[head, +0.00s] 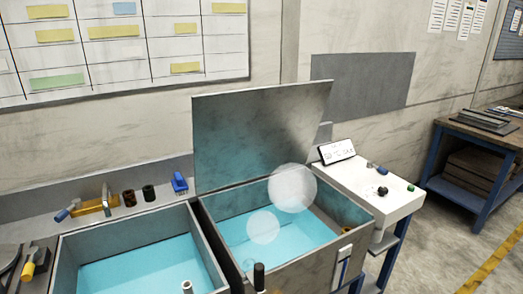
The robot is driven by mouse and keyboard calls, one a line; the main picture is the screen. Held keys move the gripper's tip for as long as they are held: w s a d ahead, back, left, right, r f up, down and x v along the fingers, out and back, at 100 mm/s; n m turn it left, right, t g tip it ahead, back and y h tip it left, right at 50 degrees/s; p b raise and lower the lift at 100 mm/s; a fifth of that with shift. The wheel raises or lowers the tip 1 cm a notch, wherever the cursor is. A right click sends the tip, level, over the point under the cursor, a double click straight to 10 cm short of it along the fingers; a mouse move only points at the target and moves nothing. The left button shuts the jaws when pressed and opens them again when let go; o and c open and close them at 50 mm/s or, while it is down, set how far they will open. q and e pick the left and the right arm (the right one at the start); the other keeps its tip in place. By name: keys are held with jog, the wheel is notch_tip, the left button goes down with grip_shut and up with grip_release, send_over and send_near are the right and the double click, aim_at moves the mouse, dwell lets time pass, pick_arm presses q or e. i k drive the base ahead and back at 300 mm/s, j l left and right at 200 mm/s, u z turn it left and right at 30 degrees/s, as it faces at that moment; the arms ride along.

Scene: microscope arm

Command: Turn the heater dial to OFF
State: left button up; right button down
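A white control box (372,200) stands to the right of the open tank, with a small tilted display or sign (337,151) at its back left whose text I cannot read. On its top is a round black knob (382,191), which looks like the heater dial; its pointer position is too small to tell. A dark blue small part (371,165) sits behind it and a green one (410,187) to its right. Neither of my grippers shows in the head view.
The right tank (300,270) holds blue liquid; its grey lid (262,138) stands raised behind. Pale round steam-like puffs (293,188) hang over it. A second tank (140,235) is left. A blue brush (180,184) lies on the back ledge. A workbench (480,140) stands far right.

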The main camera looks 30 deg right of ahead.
aim_at(384, 191)
jog(key=z, duration=1.9)
